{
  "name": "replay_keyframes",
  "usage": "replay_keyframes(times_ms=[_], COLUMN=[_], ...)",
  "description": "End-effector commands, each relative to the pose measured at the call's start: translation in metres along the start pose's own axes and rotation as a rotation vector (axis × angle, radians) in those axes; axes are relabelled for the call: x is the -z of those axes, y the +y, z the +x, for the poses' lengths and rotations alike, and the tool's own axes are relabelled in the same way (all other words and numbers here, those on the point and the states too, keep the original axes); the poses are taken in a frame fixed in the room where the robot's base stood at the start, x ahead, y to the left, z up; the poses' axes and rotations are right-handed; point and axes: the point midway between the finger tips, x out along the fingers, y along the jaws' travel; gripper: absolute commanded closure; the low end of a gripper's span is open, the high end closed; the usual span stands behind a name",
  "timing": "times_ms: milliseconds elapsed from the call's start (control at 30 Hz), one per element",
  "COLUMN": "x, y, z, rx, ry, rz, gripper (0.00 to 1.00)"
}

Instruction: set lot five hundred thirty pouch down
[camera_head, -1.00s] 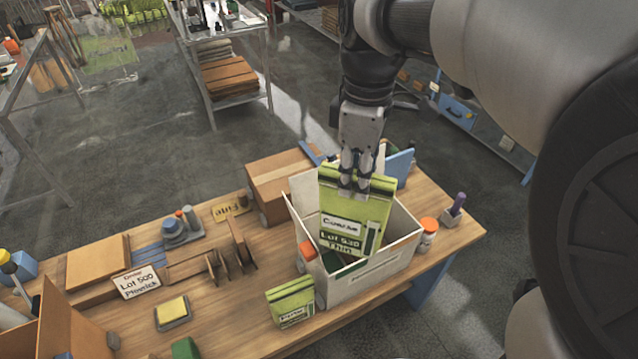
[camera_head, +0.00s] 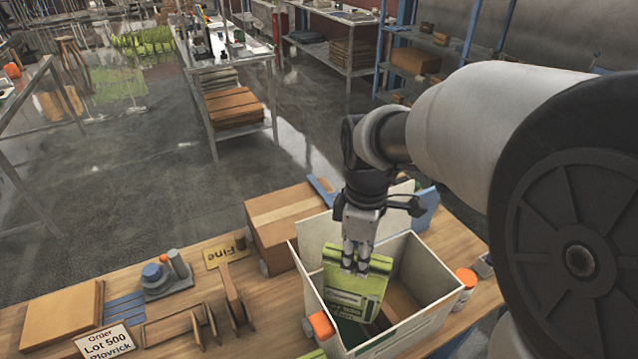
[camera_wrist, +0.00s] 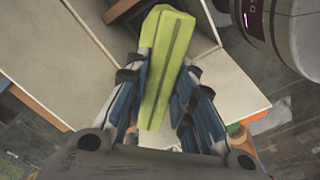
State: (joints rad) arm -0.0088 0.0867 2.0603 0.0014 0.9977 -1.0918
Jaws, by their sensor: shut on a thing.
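The lot 530 pouch (camera_head: 352,284) is lime green with a pale label whose text is partly legible. My gripper (camera_head: 357,262) is shut on its top edge and holds it hanging upright, slightly tilted, inside the mouth of the white open box (camera_head: 415,322). In the wrist view the pouch (camera_wrist: 166,62) sits between the two fingers of my gripper (camera_wrist: 160,105), over the box's pale walls (camera_wrist: 95,60). Whether the pouch's bottom touches the box floor is hidden. A brown item (camera_head: 400,300) shows inside the box beside it.
A closed cardboard box (camera_head: 283,220) stands left of the white box. An orange-capped jar (camera_head: 465,279) stands to its right. A sign reading Lot 500 Plovrick (camera_head: 104,341) and a Fine sign (camera_head: 226,252) are on the table (camera_head: 185,308). Wooden dividers (camera_head: 232,290) stand between.

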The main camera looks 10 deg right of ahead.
Motion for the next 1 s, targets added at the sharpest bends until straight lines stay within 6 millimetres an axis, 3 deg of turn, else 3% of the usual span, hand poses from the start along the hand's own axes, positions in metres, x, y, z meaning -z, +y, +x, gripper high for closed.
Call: replay_keyframes(times_ms=[33,100,400,1000], x=[-0.001,0.0,0.0,0.0], y=[-0.001,-0.001,0.0,0.001], z=[0.019,0.038,0.112,0.175], rx=[0.005,0.004,0.002,0.0], ry=[-0.002,-0.002,-0.001,0.0], rz=[0.0,0.0,0.0,0.0], gripper=[1.0,1.0,1.0,1.0])
